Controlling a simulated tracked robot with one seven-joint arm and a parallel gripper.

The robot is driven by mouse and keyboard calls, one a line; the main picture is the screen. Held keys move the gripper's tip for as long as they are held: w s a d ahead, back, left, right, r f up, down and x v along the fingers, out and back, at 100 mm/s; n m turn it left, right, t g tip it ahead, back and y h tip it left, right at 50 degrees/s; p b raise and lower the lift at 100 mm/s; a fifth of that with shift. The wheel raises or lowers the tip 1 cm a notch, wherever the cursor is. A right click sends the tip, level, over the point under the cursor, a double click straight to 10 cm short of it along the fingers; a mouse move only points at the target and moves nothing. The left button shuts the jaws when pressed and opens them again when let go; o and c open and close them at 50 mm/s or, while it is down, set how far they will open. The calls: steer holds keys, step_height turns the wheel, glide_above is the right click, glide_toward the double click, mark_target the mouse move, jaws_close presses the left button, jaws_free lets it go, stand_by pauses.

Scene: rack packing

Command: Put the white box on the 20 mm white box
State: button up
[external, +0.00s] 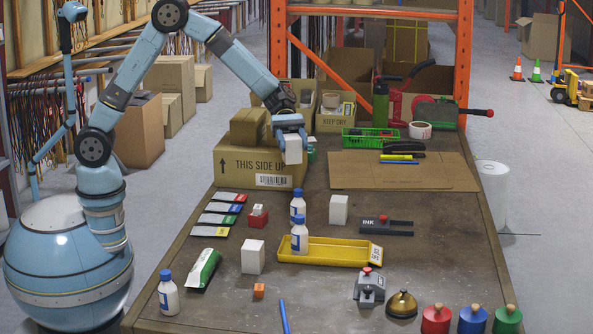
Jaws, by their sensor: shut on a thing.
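My gripper (291,133) is at the back of the table, beside the right end of the cardboard box marked THIS SIDE UP. It is shut on a white box (293,151), which hangs upright below the fingers. One white box (253,257) stands upright at the front left, and another white box (338,210) stands near the middle. I cannot tell from the picture which one is the 20 mm white box. A small red and white block (258,220) with a smaller piece on top sits left of the middle.
The yellow tray (330,257) has a bottle (299,240) at its left end; another bottle (298,208) stands behind. The THIS SIDE UP box (235,165) is beside the gripper. A black INK pad (386,228) lies right. Flat cardboard (350,177) lies behind.

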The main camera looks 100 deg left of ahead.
mark_target(295, 134)
steer(key=a, duration=0.2)
steer(key=shift+w+a+r, duration=0.15)
steer(key=shift+a+r, duration=0.05)
steer(key=shift+a, duration=0.2)
steer(key=shift+w+a+f, duration=0.1)
steer(key=shift+w+a, duration=0.05)
steer(key=shift+w, duration=0.1)
steer(key=w+f, duration=0.3)
steer(key=w, duration=0.1)
steer(key=w+f, duration=0.3)
steer(key=w, duration=0.2)
steer(key=w+f, duration=0.4)
steer(key=shift+w+f, duration=0.1)
steer(key=shift+w, duration=0.15)
step_height(295, 134, down, 3)
steer(key=shift+r, duration=0.2)
